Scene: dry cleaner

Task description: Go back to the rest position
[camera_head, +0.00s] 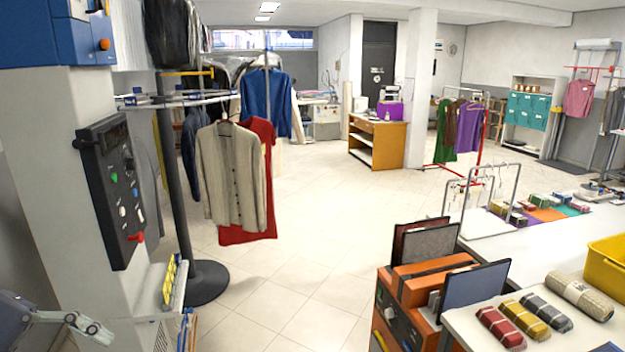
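My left gripper (98,328) shows at the lower left edge of the head view, grey, in front of the white pillar and pointing right. I see no object in it. Its fingers are small and seen from the side, so I cannot tell whether they are open or shut. My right gripper is not in view.
A black control panel (117,190) hangs on the white pillar at left. A garment rack with a beige cardigan (231,175) stands beyond it. At right, an orange machine (410,290) adjoins a counter with rolled cloths (545,312) and a yellow bin (606,262). The middle floor (310,240) is clear.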

